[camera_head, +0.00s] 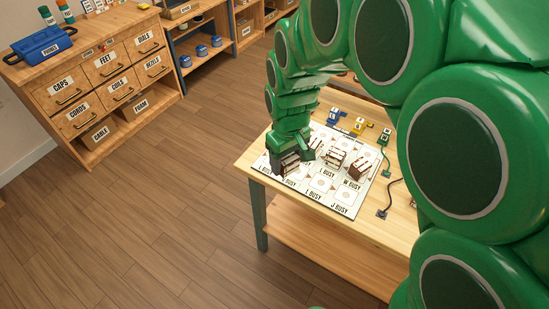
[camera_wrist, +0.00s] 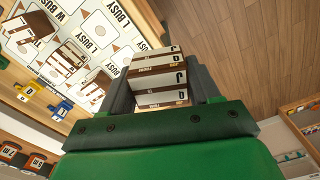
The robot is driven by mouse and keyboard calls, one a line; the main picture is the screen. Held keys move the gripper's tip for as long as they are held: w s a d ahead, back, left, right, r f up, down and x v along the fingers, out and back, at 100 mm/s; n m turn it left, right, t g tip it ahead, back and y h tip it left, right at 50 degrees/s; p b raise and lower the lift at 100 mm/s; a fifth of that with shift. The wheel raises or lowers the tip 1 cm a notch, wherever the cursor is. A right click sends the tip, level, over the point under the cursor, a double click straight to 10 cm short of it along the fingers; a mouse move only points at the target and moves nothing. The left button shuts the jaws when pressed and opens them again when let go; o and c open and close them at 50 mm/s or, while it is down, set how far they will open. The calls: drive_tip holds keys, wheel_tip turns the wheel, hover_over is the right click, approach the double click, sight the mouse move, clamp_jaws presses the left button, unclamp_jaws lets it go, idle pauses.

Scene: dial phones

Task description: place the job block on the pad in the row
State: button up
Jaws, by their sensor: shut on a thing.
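My gripper (camera_head: 291,152) is shut on a brown and white block (camera_head: 289,164) at the near left corner of the white pad sheet (camera_head: 345,204). In the wrist view the held block (camera_wrist: 160,76) sits between the grey fingers of my gripper (camera_wrist: 162,88), with a J and small print on its bands. The sheet (camera_wrist: 118,52) shows there at the upper left, with printed squares and BUSY labels. In the head view labels include L BUSY, J BUSY and W BUSY. I cannot tell whether the held block touches the sheet.
Other brown and white blocks stand on the sheet, among them a middle one (camera_head: 335,158) and a right one (camera_head: 359,169). Blue (camera_head: 336,115), yellow (camera_head: 359,126) and green (camera_head: 384,137) pieces stand behind it. A labelled drawer cabinet (camera_head: 105,75) is far left. The floor between is clear.

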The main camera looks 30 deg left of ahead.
drive_tip(key=w+a+f, duration=0.8)
drive_tip(key=a, duration=0.1)
drive_tip(key=shift+w+f, duration=0.1)
drive_tip(key=shift+w, duration=0.25)
drive_tip(key=shift+w+a+f, duration=0.2)
drive_tip(key=shift+f, duration=0.2)
drive_tip(key=shift+w+a+f, duration=0.15)
drive_tip(key=shift+w+f, duration=0.05)
drive_tip(key=shift+f, duration=0.2)
drive_tip(key=shift+w+f, duration=0.1)
drive_tip(key=shift+f, duration=1.45)
drive_tip(key=shift+f, duration=0.15)
drive_tip(key=o, duration=1.1)
